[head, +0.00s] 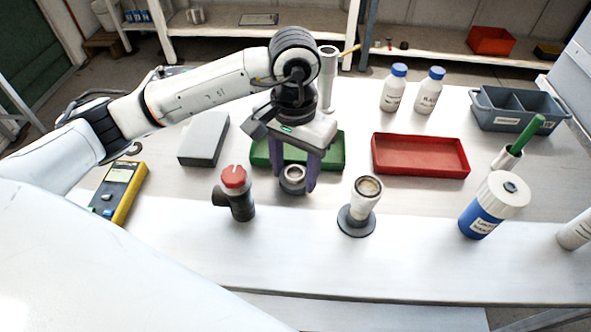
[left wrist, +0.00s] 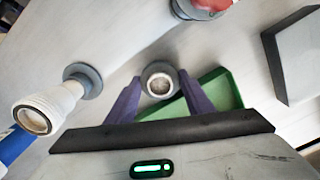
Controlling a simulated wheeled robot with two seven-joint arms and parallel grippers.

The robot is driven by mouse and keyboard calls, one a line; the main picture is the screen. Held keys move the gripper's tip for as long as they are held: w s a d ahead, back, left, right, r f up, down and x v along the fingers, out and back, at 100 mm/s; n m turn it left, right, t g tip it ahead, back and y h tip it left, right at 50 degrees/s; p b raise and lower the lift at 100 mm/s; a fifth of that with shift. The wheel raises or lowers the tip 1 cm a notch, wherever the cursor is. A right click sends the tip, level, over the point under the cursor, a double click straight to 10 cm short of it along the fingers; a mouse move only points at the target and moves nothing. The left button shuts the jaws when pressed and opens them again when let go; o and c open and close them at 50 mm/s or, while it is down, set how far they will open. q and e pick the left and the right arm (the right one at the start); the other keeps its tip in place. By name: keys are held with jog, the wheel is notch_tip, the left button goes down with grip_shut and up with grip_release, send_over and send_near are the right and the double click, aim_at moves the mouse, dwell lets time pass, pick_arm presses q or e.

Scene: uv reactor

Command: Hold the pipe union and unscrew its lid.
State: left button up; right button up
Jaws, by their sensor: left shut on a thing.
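My left gripper (head: 297,187) points down at the middle of the table, its purple fingers shut on a short, dark grey round fitting (head: 292,179) with a pale ring around its open top. I take this for the pipe union; I cannot tell its lid from its body. In the left wrist view the fitting (left wrist: 160,80) sits between the fingertips (left wrist: 158,92). Its lower part is partly hidden, and I cannot tell whether it touches the table. My right gripper is not in view.
A grey elbow with a red cap (head: 236,190) stands left, and a white fitting on a grey flange (head: 361,204) stands right. A green tray (head: 262,152) lies behind, a red tray (head: 420,156) to the right. The front table strip is clear.

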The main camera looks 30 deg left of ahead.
pick_arm(q)
jog(key=shift+f, duration=0.4)
jog(key=shift+f+b, duration=0.2)
jog(key=shift+b, duration=0.1)
jog(key=o, duration=1.1)
jog(key=shift+o, duration=0.2)
jog(key=shift+r, duration=0.1)
